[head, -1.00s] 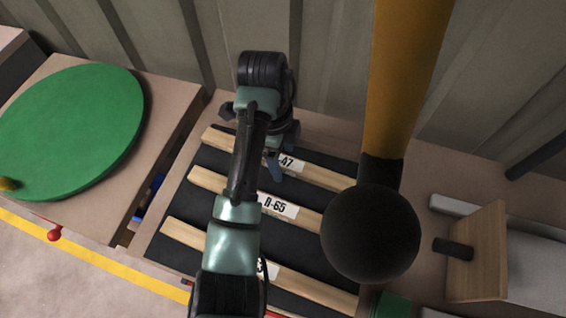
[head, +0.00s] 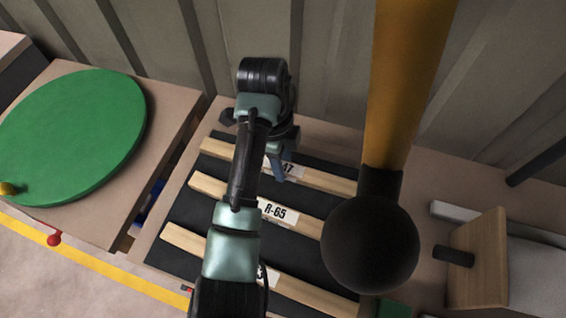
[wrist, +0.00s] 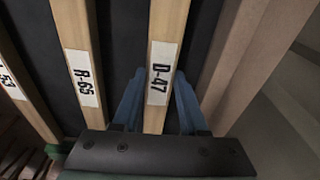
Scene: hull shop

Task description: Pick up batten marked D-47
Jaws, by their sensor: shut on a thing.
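The batten marked D-47 (wrist: 158,85) is a pale wooden strip with a white label. In the wrist view it runs between the two blue fingers of my gripper (wrist: 158,95), which is shut on it. In the head view the same batten (head: 325,181) is the one nearest the wall, and my arm hides part of its label. My gripper (head: 281,166) is at that label there. The batten lies along the black mat (head: 310,198); whether it touches the mat or is slightly raised I cannot tell.
Batten R-65 (head: 208,186) and another batten (head: 195,243) lie parallel on the mat, nearer me. A yellow post with a black ball (head: 370,245) stands close on the right. A green disc (head: 75,135) is at left. The corrugated wall (head: 320,60) is behind.

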